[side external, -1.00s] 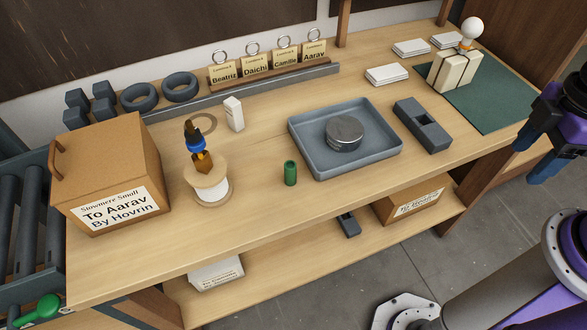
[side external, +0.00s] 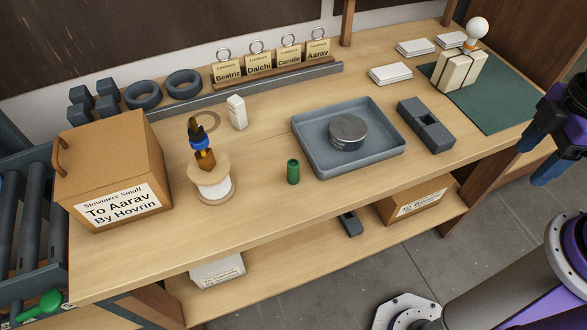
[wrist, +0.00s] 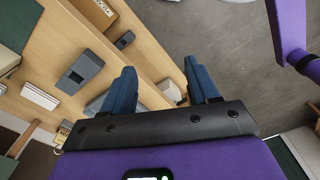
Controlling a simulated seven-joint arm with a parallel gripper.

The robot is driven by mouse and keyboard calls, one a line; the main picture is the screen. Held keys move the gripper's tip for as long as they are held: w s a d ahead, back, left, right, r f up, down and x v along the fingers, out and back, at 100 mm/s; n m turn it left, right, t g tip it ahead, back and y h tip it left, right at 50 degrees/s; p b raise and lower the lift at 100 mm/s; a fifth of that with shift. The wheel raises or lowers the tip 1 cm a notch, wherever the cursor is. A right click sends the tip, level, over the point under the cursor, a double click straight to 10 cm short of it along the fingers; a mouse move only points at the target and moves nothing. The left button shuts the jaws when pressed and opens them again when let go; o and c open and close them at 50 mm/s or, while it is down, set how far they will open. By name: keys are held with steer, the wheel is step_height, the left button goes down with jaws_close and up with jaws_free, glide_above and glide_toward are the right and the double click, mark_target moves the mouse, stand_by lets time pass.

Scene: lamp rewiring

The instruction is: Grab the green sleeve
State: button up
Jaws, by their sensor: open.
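The green sleeve (side external: 293,171) is a small upright hollow cylinder on the bench top, between the white spool (side external: 212,183) and the grey tray (side external: 347,164). My gripper (side external: 546,168) is at the far right of the side view, well away from the sleeve and beyond the bench's front edge. In the wrist view my gripper (wrist: 163,84) shows two blue fingers spread apart with nothing between them. The sleeve cannot be made out in the wrist view.
The tray holds a round metal tin (side external: 348,131). A grey slotted block (side external: 426,125) lies right of it. A cardboard box (side external: 113,170) stands at left. A green mat (side external: 492,95) with white blocks is at right. Bench surface around the sleeve is clear.

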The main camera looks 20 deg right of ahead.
steer(key=w+a+f+m+y, duration=0.1)
steer(key=a+f+m+y, duration=0.35)
steer(key=a, duration=1.25)
steer(key=m+t+y, duration=0.2)
steer(key=t, duration=0.9)
glide_toward(298, 169)
steer(key=x, duration=1.1)
steer(key=shift+w+f, duration=0.1)
steer(key=shift+w, duration=0.05)
steer(key=c, duration=1)
